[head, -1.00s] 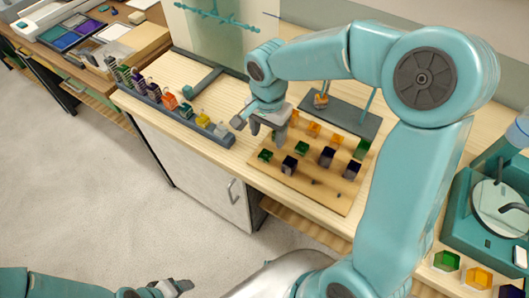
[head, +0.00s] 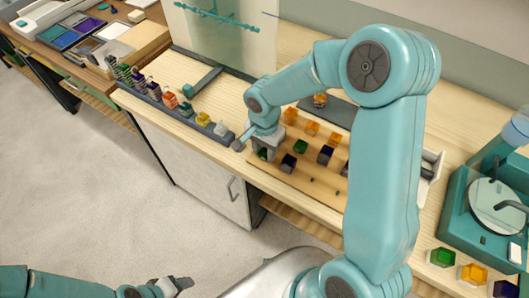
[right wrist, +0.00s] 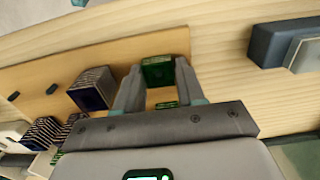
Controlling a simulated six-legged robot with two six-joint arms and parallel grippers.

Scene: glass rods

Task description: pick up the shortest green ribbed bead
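A small green bead (head: 263,155) stands at the near left corner of the wooden board (head: 290,178). My right gripper (head: 264,150) is down around it. In the right wrist view the green bead (right wrist: 158,71) sits between the two fingertips, which look open with thin gaps beside it. A small green patch (right wrist: 165,104) shows nearer the palm; I cannot tell what it is. Another green bead (head: 300,146) stands to the right on the board. My left gripper (head: 177,285) is low at the bottom, away from the table; its finger gap is unclear.
Dark blue beads (head: 288,162) and orange beads (head: 311,128) stand close by on the board. A dark ribbed bead (right wrist: 92,90) is left of my fingers. A grey rack (head: 180,114) with coloured pieces lies left. My right arm hides the board's right side.

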